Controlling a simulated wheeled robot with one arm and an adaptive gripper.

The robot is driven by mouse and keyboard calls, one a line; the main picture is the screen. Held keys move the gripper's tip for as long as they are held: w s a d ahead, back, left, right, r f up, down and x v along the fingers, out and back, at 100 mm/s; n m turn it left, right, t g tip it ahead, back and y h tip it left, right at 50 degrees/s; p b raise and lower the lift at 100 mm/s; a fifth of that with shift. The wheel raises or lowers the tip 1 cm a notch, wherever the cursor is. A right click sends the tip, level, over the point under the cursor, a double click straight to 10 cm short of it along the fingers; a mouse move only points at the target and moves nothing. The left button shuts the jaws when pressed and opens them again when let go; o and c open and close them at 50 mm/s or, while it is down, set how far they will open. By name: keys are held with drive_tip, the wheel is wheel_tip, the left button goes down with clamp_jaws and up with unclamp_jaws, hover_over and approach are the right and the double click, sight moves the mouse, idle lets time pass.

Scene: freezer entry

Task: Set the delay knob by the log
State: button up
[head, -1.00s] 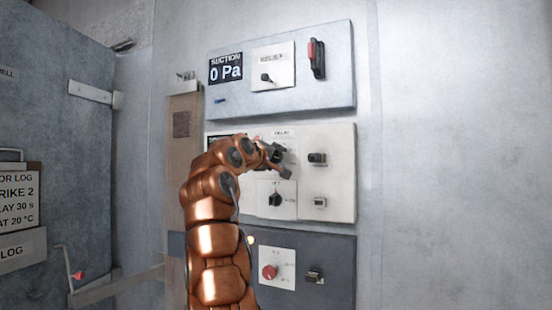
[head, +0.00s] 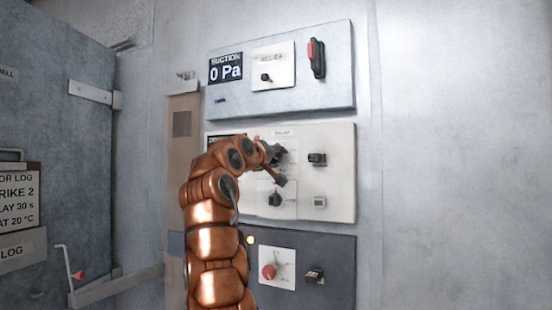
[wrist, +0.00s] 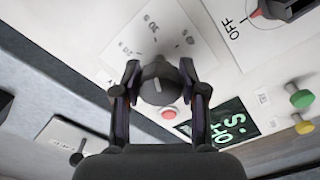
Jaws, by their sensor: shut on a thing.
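The delay knob (wrist: 158,84) is dark and round with a pale pointer line, on a white plate with a printed scale in the wrist view. My gripper (wrist: 160,88) is shut on it, one finger on each side. The line points roughly towards the upper part of the scale; the numbers are small and rotated. In the head view my gripper (head: 276,155) covers the knob on the middle panel (head: 342,180). The log (head: 17,197) on the door at the left is cut off by the picture edge; it shows "LAY 30 s" and "AT 20 °C".
The upper panel (head: 232,103) carries a "0 Pa" display, a relief knob (head: 266,78) and a red-and-black handle (head: 317,58). Below the delay plate is another knob (head: 275,199). A red knob (head: 269,272) sits on the dark lower panel. The wall at right is clear.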

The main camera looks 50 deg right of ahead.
drive_tip(key=shift+f, duration=0.2)
drive_tip(key=o, duration=1.2)
drive_tip(key=shift+r, duration=0.15)
drive_tip(key=shift+c, duration=0.2)
drive_tip(key=shift+a, duration=0.1)
drive_tip(key=shift+s+a+r, duration=0.1)
drive_tip(key=shift+a+r, duration=0.05)
drive_tip(key=shift+a, duration=0.25)
drive_tip(key=s+a, duration=0.2)
drive_tip(key=a, duration=0.8)
drive_tip(key=shift+a, duration=0.4)
